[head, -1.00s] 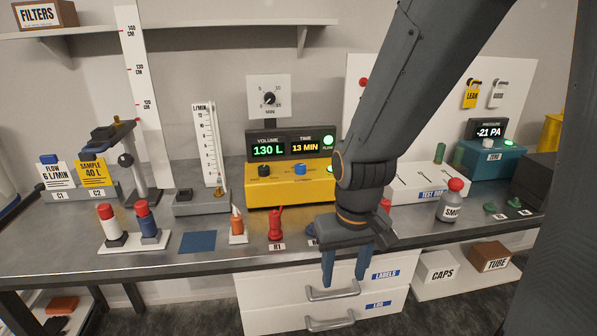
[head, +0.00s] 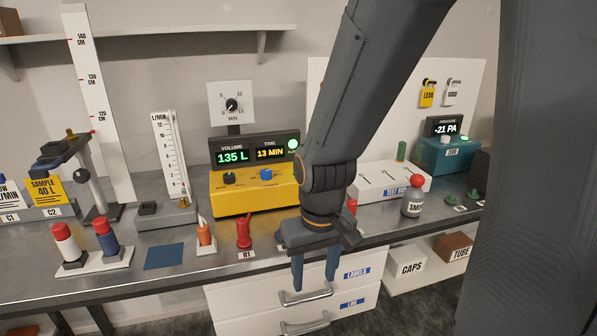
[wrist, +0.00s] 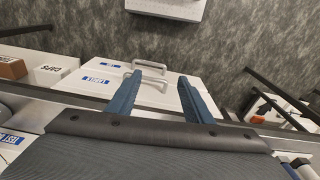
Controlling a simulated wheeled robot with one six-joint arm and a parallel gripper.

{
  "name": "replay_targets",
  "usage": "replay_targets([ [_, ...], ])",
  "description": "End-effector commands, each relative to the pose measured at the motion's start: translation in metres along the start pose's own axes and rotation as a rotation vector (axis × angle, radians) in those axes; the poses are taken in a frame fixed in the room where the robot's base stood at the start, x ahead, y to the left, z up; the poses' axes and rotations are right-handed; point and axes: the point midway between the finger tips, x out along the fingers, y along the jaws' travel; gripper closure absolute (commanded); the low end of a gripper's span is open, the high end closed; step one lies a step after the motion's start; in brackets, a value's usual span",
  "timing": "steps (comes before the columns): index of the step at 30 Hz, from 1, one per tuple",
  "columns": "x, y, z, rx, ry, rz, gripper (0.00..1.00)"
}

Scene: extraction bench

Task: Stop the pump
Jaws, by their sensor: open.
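The yellow pump (head: 250,199) stands at the back of the bench. Its dark display panel (head: 284,153) reads 135 L and 13 MIN, with a green light (head: 293,145) lit at the right. On its front are a black knob (head: 229,178) and a blue knob (head: 266,174); my arm covers its right end. My gripper (head: 314,284) is open and empty, fingers pointing down in front of the bench edge, before the drawers. In the wrist view the open blue fingers (wrist: 165,95) show over the drawers, with nothing between them.
A grey SMOKE bottle (head: 412,202) stands right of my arm. Drawer handles (head: 304,297) stick out below the bench edge.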

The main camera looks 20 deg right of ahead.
Motion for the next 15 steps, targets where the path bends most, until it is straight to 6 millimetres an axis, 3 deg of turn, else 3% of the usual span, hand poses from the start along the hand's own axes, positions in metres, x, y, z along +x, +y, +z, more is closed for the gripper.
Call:
replay_targets([
  [1, 0.0, 0.0, 0.0, 0.0, 0.0, 0.0, 0.6],
  [8, 0.0, 0.0, 0.0, 0.0, 0.0, 0.0, 0.99],
  [15, 0.0, 0.0, 0.0, 0.0, 0.0, 0.0, 1.0],
])
